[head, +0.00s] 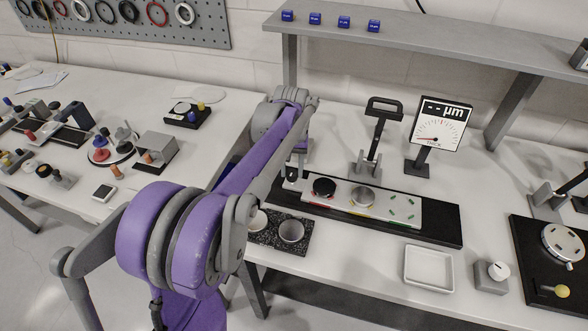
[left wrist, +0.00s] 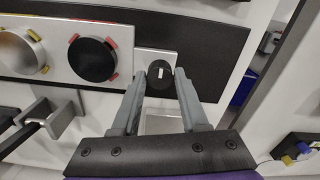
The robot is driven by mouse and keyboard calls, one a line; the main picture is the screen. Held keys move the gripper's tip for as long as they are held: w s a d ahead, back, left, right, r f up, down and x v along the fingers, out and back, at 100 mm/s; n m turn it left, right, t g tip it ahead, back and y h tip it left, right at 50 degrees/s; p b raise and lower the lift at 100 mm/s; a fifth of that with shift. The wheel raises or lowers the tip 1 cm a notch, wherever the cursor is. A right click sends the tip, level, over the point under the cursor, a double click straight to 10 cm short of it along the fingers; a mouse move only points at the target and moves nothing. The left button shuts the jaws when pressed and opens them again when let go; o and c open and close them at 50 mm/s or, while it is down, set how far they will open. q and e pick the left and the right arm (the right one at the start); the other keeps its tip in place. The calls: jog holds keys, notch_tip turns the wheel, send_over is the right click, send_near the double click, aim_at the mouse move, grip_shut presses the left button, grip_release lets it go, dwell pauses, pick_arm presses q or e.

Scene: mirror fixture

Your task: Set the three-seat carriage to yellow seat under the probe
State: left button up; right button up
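The three-seat carriage (head: 386,205) is a pale plate on a black rail (head: 440,228). Its red-marked seat holds a black disc (head: 324,187), which also shows in the left wrist view (left wrist: 92,59). Its yellow-marked middle seat holds a silver disc (head: 362,196). The green-marked seat on the right is empty. My left gripper (left wrist: 160,74) is open at the carriage's left end. Its fingers stand on either side of a round black part (left wrist: 160,84) with a white mark; contact is unclear. My arm partly hides this spot in the head view, and I cannot identify the probe surely.
A dial display (head: 440,125) reading "-- µm" and a black-handled stand (head: 378,135) stand behind the rail. A shelf (head: 430,38) runs above.

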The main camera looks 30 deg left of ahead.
pick_arm(q)
jog(key=o, duration=0.3)
notch_tip(320, 180, up, 11)
jog(key=shift+p, duration=0.3)
pick_arm(e)
jog(key=shift+w+r, duration=0.2)
jog(key=shift+r, duration=0.2)
pick_arm(q)
jog(key=shift+s+f, duration=0.1)
jog(key=shift+f, duration=0.1)
pick_arm(e)
jog(key=shift+s, duration=0.1)
